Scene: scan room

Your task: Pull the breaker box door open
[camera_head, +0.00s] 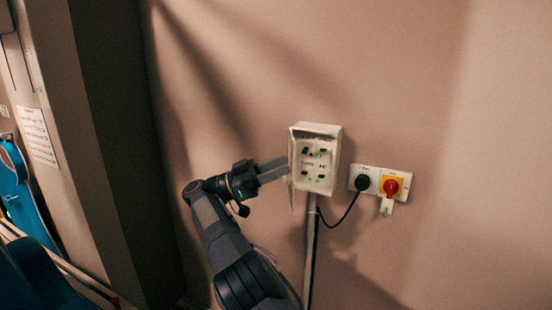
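The breaker box (324,159) is a small pale box on the wall, right of the picture's middle. Its front shows several dark switches and small green lights. A thin pale panel, seemingly the door (292,181), stands edge-on at the box's left side, swung out from the front. My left gripper is not in view.
A black plug in a white socket (364,181) and a red-and-yellow rotary switch (391,186) sit right of the box. A black cable hangs from the plug towards a pale conduit (310,240) below the box. Blue equipment (22,195) stands at far left.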

